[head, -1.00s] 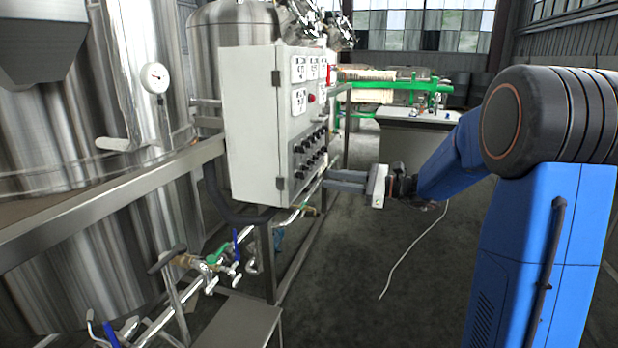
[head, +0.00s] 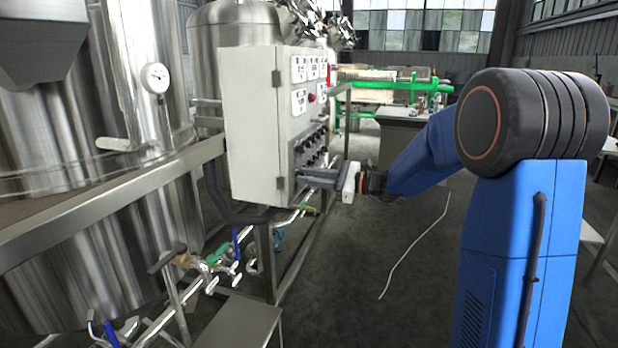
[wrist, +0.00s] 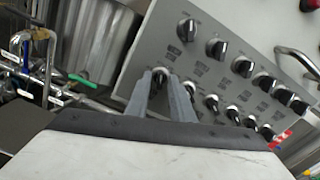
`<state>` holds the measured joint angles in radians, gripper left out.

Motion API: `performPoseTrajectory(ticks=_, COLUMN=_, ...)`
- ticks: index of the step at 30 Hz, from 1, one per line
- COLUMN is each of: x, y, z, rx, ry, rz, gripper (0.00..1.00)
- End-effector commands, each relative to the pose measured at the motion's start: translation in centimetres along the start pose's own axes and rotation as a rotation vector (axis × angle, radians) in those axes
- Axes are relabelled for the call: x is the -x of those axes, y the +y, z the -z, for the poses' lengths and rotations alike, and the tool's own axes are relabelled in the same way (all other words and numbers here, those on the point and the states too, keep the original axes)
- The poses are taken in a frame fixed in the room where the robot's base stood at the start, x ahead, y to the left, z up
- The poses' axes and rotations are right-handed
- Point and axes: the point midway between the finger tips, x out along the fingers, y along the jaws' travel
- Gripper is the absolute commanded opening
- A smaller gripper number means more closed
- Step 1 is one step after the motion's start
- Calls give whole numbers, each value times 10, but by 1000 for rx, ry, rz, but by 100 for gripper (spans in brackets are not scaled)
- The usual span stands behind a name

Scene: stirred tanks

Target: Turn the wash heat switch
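The control panel (head: 309,128) is the grey front of a white cabinet, with rows of black rotary switches (head: 315,148). In the wrist view the panel face (wrist: 205,65) is tilted, and its labels are too small to read, so I cannot tell which switch is wash heat. My gripper (wrist: 160,75) has its two grey fingers apart. A black switch (wrist: 160,79) at the panel's lower left end shows between the fingertips; I cannot tell whether they touch it. In the head view my gripper (head: 301,178) reaches the panel's lower edge, its tips partly hidden.
Pipes with valves (head: 215,265) run below and left of the cabinet. A large steel tank (head: 60,210) stands at the left. The floor (head: 400,270) right of the cabinet is open.

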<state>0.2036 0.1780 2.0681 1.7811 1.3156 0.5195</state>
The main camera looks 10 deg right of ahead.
Motion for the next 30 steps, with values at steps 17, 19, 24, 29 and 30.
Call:
performPoseTrajectory(ticks=17, x=0, y=0, z=0, rx=103, ry=0, rz=0, gripper=0)
performPoseTrajectory(ticks=19, x=0, y=0, z=0, rx=149, ry=0, rz=0, gripper=0)
performPoseTrajectory(ticks=24, x=0, y=0, z=0, rx=284, ry=0, rz=0, gripper=0)
performPoseTrajectory(ticks=29, x=0, y=0, z=0, rx=414, ry=0, rz=-1, gripper=0)
performPoseTrajectory(ticks=30, x=0, y=0, z=0, rx=445, ry=0, rz=-1, gripper=0)
